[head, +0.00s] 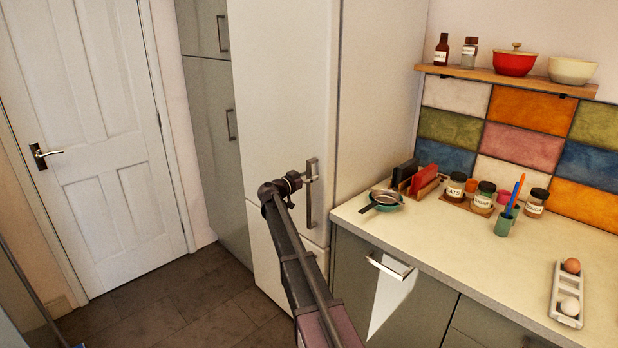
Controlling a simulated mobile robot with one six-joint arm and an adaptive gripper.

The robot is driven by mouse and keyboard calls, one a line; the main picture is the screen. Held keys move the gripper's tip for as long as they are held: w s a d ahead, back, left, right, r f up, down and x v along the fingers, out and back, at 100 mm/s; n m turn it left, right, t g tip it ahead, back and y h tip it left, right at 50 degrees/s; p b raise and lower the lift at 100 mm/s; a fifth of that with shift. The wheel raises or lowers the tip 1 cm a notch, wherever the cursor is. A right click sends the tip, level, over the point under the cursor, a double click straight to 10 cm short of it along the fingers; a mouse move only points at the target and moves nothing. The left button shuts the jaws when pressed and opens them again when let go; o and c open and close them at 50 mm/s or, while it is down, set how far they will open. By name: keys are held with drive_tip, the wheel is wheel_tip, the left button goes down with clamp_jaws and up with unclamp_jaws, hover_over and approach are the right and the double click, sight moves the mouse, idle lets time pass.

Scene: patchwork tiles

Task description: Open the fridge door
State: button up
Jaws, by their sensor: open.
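The fridge is a tall white unit in the middle of the head view, and its door (280,100) looks closed. A vertical metal handle (310,200) sits near the right edge of the door. My arm reaches up from the bottom of the view, and my gripper (298,180) is at the upper part of this handle. My gripper is open. Its fingers are small and partly hidden by the wrist, so I cannot tell whether they are around the handle or beside it, or whether they touch it.
A worktop (450,240) right of the fridge holds a pan (382,201), several jars, a green cup (504,222) and an egg tray (567,295). A grey cupboard (205,120) and a white room door (90,140) stand left. The dark tiled floor (190,300) there is clear.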

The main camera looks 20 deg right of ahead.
drive_tip(key=shift+c, duration=0.2)
clamp_jaws()
drive_tip(key=shift+a, duration=0.1)
drive_tip(key=shift+s, duration=0.15)
